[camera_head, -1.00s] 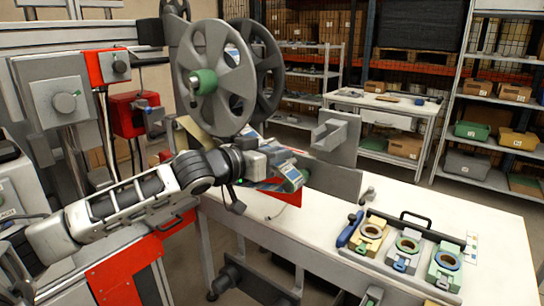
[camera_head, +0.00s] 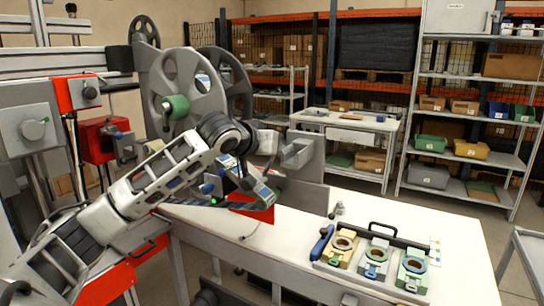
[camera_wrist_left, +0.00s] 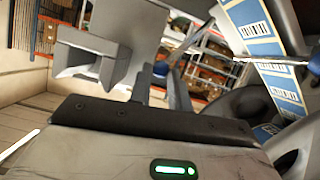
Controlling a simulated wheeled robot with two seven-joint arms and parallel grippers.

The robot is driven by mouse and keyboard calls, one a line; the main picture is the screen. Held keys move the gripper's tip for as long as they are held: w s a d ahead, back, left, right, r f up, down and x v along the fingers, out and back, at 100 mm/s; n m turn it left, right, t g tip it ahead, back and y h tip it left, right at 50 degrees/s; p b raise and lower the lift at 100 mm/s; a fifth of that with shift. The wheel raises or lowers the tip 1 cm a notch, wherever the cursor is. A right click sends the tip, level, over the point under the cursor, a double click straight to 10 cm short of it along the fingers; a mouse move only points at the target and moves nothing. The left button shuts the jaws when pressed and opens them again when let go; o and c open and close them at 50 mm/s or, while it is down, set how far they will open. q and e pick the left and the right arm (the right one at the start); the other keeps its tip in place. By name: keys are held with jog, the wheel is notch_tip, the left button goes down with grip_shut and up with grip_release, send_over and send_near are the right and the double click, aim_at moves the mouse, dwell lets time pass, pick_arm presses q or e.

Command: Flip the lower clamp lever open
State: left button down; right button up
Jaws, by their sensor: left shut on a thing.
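My left gripper (camera_head: 212,192) is at the splice area below the large reel, its arm reaching in from the lower left. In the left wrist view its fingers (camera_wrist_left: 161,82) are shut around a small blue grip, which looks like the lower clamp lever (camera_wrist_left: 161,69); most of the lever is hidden. Another silver rod with a blue tip (camera_wrist_left: 314,65) crosses in front of the barcode-labelled strip (camera_wrist_left: 255,45). That blue-and-white labelled strip also shows in the head view (camera_head: 264,195). My right gripper is not in view.
A grey reel (camera_head: 180,85) with a green hub stands above the arm. A grey bracket (camera_wrist_left: 90,55) is close to the hand.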

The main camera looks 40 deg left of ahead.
pick_arm(q)
jog(key=shift+w+d+r, duration=0.4)
jog(key=shift+w+r, duration=0.05)
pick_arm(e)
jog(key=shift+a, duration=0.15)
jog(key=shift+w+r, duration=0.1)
pick_arm(q)
jog(key=c, duration=1.3)
grip_release()
jog(key=shift+d, duration=0.15)
jog(key=shift+g, duration=0.3)
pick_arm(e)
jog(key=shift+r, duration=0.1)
